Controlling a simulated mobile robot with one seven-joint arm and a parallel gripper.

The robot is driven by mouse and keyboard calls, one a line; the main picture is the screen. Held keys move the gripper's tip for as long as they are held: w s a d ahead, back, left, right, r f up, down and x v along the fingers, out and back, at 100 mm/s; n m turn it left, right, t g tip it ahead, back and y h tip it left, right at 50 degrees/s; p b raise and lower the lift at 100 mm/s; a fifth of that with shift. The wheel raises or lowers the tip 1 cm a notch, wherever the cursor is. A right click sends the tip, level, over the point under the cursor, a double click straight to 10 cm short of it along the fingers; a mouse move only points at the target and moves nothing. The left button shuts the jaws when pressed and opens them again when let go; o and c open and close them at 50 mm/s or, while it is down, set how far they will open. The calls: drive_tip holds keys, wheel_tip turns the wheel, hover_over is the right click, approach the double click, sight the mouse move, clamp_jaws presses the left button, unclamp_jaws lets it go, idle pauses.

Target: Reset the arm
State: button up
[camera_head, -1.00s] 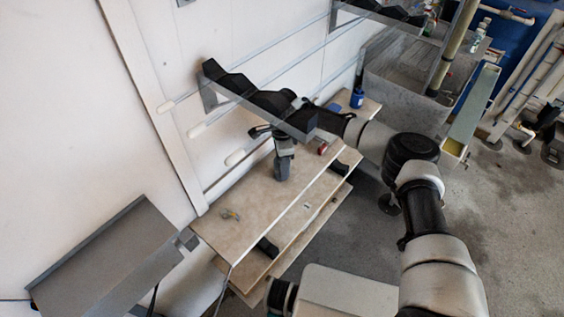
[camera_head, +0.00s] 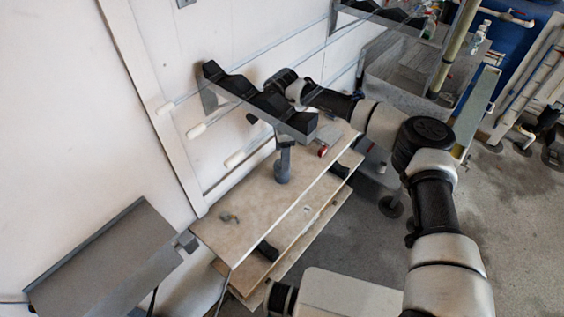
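My arm (camera_head: 433,200) reaches from the lower right up and left to the wall rack. Its wrist (camera_head: 285,82) is bent behind the dark zigzag rack (camera_head: 240,92). My gripper is mostly hidden behind this rack; only a small dark part that may belong to it (camera_head: 252,118) shows below the rack's edge. I cannot see its fingers or whether they hold anything. A grey upright object (camera_head: 283,165) stands on the wooden bench (camera_head: 235,245) below the rack, its top close under the rack's edge. No arm part visibly touches it.
A small greenish item (camera_head: 229,217) and a red item (camera_head: 323,151) lie on the bench. A grey tilted panel (camera_head: 105,262) is at the lower left. A second zigzag rack (camera_head: 380,14) and a grey basin (camera_head: 400,75) are behind the arm.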

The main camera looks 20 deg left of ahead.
drive_tip(key=shift+r, duration=1.05)
